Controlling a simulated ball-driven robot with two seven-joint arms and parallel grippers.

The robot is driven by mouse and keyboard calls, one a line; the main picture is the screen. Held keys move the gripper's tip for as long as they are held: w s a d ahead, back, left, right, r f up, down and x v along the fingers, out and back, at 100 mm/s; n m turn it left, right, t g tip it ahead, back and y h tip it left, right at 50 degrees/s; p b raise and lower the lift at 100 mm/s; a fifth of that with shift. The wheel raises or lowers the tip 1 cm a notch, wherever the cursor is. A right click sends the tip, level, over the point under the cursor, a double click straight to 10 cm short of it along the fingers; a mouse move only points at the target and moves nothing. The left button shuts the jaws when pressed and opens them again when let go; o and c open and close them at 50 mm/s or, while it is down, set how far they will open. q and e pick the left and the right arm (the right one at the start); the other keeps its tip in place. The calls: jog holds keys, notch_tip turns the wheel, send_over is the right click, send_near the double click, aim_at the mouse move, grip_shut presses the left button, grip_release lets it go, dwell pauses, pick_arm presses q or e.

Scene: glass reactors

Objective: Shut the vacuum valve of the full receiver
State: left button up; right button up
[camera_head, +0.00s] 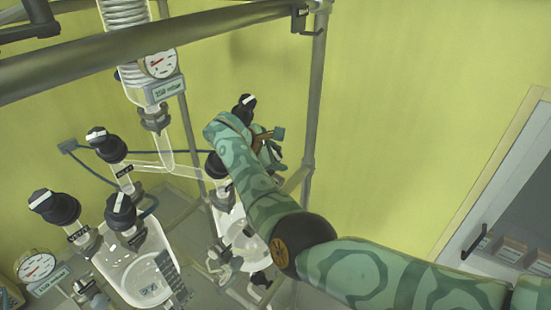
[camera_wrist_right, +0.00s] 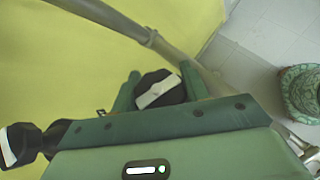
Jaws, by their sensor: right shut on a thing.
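My right gripper (camera_head: 268,148) is behind the right glass receiver's top, partly hidden by my own arm. In the right wrist view its two green fingers stand either side of a black valve knob with a white bar (camera_wrist_right: 160,90), and it is shut on that knob. A second black knob (camera_wrist_right: 18,145) shows at that view's left edge. In the head view one black knob (camera_head: 245,106) stands just above my gripper. The right receiver (camera_head: 232,225) is partly covered by my arm. The left receiver (camera_head: 142,272) has black knobs on top. Fill levels are unclear. My left gripper is not in view.
A grey pipe frame (camera_head: 317,90) surrounds the glassware. A glass column with a round gauge (camera_head: 160,64) hangs above. Another gauge (camera_head: 37,266) is at lower left. Blue hose (camera_head: 85,165) runs behind. A cabinet with boxes (camera_head: 510,248) is at right; the wall between is clear.

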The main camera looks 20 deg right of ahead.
jog(key=shift+s+f+m+g+b, duration=0.1)
jog(key=shift+m+g+b, duration=0.4)
jog(key=shift+g+b, duration=0.15)
jog(key=shift+s+f+m+g+b, duration=0.1)
jog(key=shift+m+g+b, duration=0.45)
jog(key=shift+b, duration=0.15)
jog(key=o, duration=1)
jog(key=shift+d, duration=0.1)
jog(key=shift+r, duration=0.15)
